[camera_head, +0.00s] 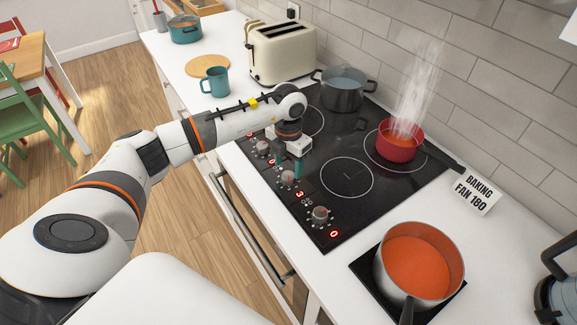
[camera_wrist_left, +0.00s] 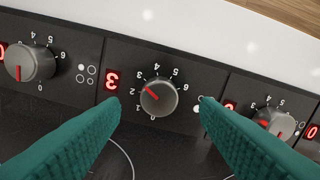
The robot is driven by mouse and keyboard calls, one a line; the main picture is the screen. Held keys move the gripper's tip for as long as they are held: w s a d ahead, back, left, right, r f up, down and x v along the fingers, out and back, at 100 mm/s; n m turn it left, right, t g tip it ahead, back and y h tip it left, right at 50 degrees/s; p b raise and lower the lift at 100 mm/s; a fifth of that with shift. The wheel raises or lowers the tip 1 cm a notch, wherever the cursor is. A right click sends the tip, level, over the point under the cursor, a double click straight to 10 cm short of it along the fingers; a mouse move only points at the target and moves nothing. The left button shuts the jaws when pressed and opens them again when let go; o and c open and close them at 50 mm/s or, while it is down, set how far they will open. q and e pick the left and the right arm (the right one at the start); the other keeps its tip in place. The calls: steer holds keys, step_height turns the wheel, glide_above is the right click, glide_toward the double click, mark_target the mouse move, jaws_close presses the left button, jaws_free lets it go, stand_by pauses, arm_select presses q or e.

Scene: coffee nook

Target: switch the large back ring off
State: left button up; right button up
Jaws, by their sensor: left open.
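The black hob (camera_head: 330,212) has a row of grey knobs along its front edge. The large back ring (camera_head: 424,157) is under a steaming red pot (camera_head: 390,152). My left gripper (camera_head: 287,163) is over the knob row, pointing down. In the left wrist view the open teal fingers (camera_wrist_left: 161,108) are on either side of the middle knob (camera_wrist_left: 158,97), apart from it. Its red pointer is between 2 and 3. The display beside it (camera_wrist_left: 112,80) reads 3. The left knob (camera_wrist_left: 30,62) points to 0. The right knob (camera_wrist_left: 275,122) is partly hidden by a finger.
A grey pot (camera_head: 343,92) stands at the hob's far back corner. An orange-filled pan (camera_head: 425,262) sits on a dark mat at the near right. A toaster (camera_head: 281,52) and teal mug (camera_head: 214,82) are beyond my arm.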

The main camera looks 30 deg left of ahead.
mark_target(288, 175)
arm_select(q)
steer(key=shift+f+p, duration=0.3)
steer(key=shift+f, duration=1.4)
steer(key=c, duration=1)
